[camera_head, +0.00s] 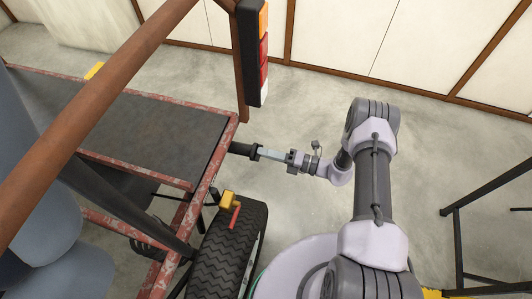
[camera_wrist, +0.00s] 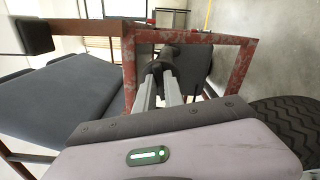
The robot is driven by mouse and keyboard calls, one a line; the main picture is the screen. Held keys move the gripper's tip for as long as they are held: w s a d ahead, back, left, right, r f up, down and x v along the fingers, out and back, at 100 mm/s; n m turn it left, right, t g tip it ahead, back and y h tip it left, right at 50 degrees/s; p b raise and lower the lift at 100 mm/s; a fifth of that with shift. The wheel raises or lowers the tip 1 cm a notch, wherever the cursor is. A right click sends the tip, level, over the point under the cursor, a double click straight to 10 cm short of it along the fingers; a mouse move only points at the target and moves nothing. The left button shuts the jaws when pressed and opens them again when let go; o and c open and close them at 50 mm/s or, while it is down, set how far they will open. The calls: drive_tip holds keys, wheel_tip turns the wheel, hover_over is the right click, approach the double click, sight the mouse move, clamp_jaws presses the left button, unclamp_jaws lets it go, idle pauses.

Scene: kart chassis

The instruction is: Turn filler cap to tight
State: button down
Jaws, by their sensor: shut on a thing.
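The filler cap (camera_head: 239,149) is a dark, round piece sticking out to the right from the red chassis frame. It also shows as a dark shape in the wrist view (camera_wrist: 168,52), partly hidden by my fingers. My gripper (camera_head: 257,153) reaches it from the right, level with it, and its fingertips are shut on the cap. In the wrist view both grey fingers of my gripper (camera_wrist: 158,70) run forward and meet the cap from two sides. Any tightness mark on the cap cannot be made out.
The worn red frame (camera_head: 214,160) carries a dark deck. Below the cap are a yellow fitting with a red lever (camera_head: 235,215) and a black tyre (camera_head: 226,255). A tail-light bar (camera_head: 263,55) stands above. Floor right of the frame is open; a dark stand (camera_head: 457,235) is far right.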

drive_tip(key=shift+s+f+m, duration=0.1)
drive_tip(key=shift+f+m, duration=0.05)
drive_tip(key=shift+m, duration=1.35)
drive_tip(key=c, duration=1.4)
unclamp_jaws()
drive_tip(key=shift+c, duration=0.2)
drive_tip(key=p+v, duration=0.3)
drive_tip(key=v, duration=1.4)
drive_tip(key=shift+d, duration=0.2)
